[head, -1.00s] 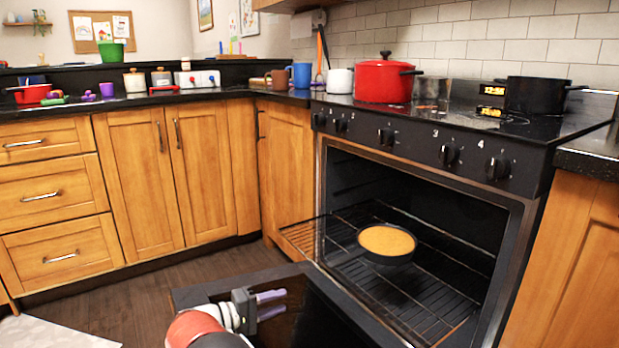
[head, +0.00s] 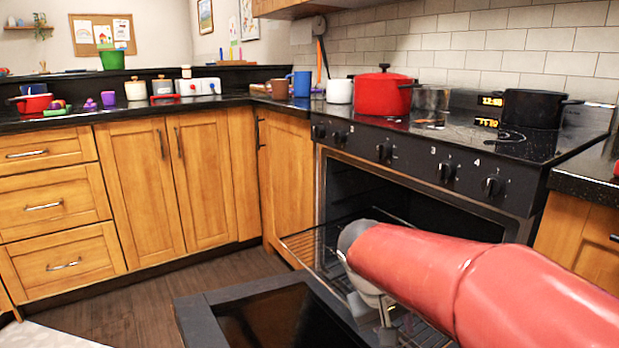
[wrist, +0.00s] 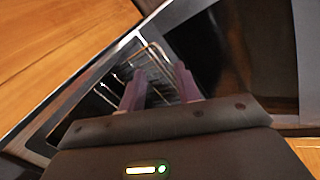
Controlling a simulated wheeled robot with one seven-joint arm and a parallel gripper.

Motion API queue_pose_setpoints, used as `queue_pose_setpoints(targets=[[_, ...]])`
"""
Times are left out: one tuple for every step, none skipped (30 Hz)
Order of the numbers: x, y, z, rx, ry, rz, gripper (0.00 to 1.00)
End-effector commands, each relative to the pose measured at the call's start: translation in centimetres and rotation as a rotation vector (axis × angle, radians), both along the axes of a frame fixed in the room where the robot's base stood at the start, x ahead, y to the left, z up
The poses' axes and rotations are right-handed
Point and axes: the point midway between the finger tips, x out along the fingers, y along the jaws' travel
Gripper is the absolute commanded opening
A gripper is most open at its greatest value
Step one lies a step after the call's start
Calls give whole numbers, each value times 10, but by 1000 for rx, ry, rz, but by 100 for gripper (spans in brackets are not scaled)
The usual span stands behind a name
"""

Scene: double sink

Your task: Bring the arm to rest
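My gripper (wrist: 160,80) shows in the wrist view with its two purple fingers apart and nothing between them. The wire oven rack lies beyond the fingers. In the head view my red arm (head: 430,275) reaches in from the right across the oven opening. Its grey and white wrist part (head: 365,275) is over the rack and the fingers cannot be made out there. The pan in the oven is hidden behind my arm.
The oven door (head: 285,318) is open and lowered, with the oven rack (head: 305,240) above it. A red pot (head: 382,93) and a black pot (head: 532,109) stand on the stove. Wooden cabinets (head: 140,185) line the left. Floor (head: 140,300) is clear left of the door.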

Motion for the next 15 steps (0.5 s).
queue_pose_setpoints(targets=[[-20, -7, 13, 59, -32, -15, 33], [-31, -9, 16, 95, -49, -19, 33], [-46, -11, 21, 137, -73, -24, 33], [-57, -12, 24, 169, -94, -27, 33], [-67, -13, 26, 198, -114, -32, 33], [-81, -13, 29, 235, -144, -35, 33], [-90, -13, 31, 259, -166, -40, 33], [-99, -13, 33, 282, -190, -42, 33], [-109, -12, 34, 308, -218, -47, 33], [-116, -11, 34, 326, -240, -48, 33], [-123, -10, 35, 341, -259, -53, 33], [-130, -9, 34, 357, -282, -54, 33], [-134, -8, 34, 368, -298, -57, 33], [-138, -7, 34, 376, -311, -57, 33], [-142, -7, 34, 384, -325, -59, 33]])
